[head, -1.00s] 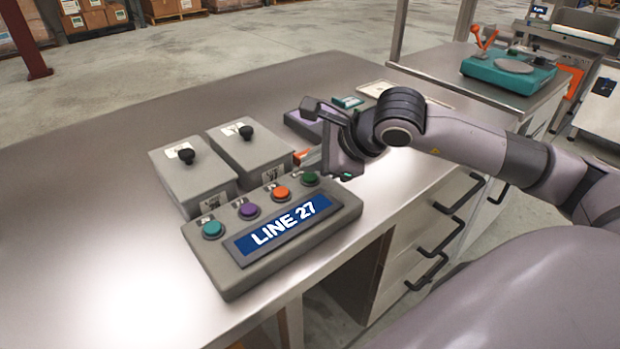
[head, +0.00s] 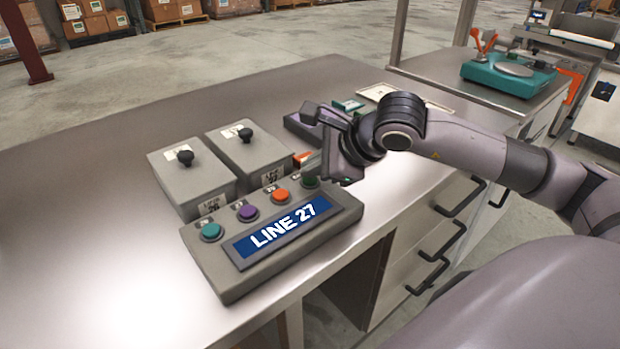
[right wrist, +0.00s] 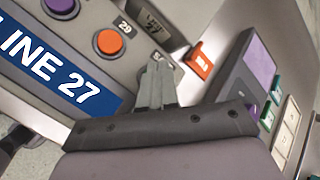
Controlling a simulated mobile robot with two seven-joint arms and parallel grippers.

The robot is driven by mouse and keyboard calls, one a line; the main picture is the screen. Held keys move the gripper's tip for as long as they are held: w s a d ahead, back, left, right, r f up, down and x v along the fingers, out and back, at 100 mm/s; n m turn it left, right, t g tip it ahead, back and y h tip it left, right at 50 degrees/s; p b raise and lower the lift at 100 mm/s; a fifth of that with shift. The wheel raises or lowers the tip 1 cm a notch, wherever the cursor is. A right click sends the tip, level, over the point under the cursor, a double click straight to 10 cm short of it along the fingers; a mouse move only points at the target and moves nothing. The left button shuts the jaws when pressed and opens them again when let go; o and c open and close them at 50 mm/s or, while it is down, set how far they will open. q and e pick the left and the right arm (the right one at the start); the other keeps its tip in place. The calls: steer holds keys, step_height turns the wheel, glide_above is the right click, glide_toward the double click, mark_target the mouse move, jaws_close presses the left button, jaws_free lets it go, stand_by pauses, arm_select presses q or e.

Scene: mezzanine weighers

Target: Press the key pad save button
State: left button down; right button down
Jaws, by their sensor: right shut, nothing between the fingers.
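My right gripper (head: 313,168) is shut and empty, pointing down at the far right end of the grey LINE 27 box (head: 225,283). Its fingertips (right wrist: 159,62) are at the green button (head: 310,182), partly covering it; I cannot tell if they touch. In the right wrist view the fingers hide that button. The box also has orange (head: 281,195), purple (head: 248,212) and teal (head: 212,231) buttons. No save label is readable.
A small orange item (right wrist: 199,61) lies between box and key pad. The steel table (head: 90,220) is clear at left. A teal scale (head: 508,75) stands on another table.

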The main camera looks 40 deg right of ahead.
mark_target(314, 181)
steer(key=shift+f+b, duration=0.25)
steer(key=shift+b, duration=0.05)
steer(key=shift+r, duration=0.1)
stand_by(0.5)
steer(key=shift+r+p, duration=0.4)
steer(key=shift+r, duration=0.35)
steer(key=shift+r+p, duration=1.45)
steer(key=shift+r, duration=1.1)
